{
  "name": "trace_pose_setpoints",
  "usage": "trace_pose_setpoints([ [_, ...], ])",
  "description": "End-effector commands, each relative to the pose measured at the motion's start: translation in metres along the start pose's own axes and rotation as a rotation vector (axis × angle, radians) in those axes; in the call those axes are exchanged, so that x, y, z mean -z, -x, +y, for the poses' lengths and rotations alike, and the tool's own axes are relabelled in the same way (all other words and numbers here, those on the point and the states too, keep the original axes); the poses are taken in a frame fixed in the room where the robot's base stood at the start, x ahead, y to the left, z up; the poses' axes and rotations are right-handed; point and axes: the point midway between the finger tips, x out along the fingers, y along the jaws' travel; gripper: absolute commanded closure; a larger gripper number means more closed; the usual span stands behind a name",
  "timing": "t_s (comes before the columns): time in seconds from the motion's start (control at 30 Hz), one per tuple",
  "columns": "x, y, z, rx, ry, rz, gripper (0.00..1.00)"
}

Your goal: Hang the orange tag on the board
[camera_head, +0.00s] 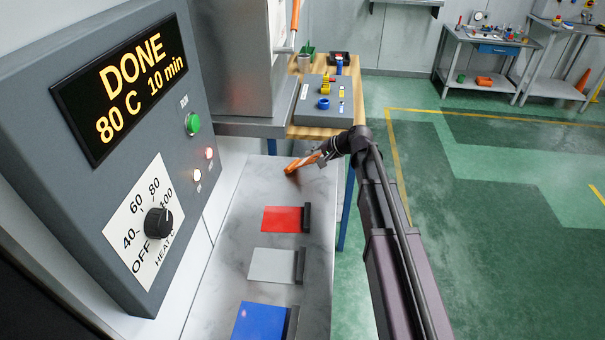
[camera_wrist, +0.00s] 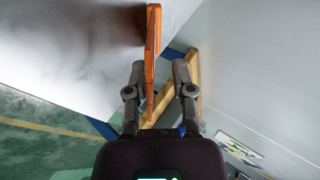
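The orange tag (camera_head: 300,162) is at the far part of the marbled counter in the head view, at the fingertips of my gripper (camera_head: 321,156). In the wrist view the tag (camera_wrist: 153,45) shows edge-on as a thin orange strip, running down between the fingers. My gripper (camera_wrist: 159,75) has its fingers apart. The strip lies close to the left finger, with a clear gap to the right finger. I cannot tell whether the tag touches the counter. No board for tags can be made out with certainty.
Red (camera_head: 282,219), pale grey (camera_head: 272,265) and blue (camera_head: 260,321) plates with black edge bars lie on the counter (camera_head: 230,230). A grey control panel (camera_head: 180,80) reading DONE, 80 C, 10 min stands left. A wooden bench (camera_head: 350,115) with small parts is behind. Green floor is open at right.

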Motion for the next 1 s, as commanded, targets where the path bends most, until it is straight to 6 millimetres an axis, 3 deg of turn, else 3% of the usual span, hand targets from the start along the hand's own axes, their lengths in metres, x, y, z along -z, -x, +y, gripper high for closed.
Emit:
trace_pose_setpoints([
  [0.6, -0.001, 0.053, -0.002, 0.0, -0.001, 0.001, 0.69],
  [1.0, 0.0, 0.057, 0.0, 0.001, -0.001, 0.0, 0.69],
])
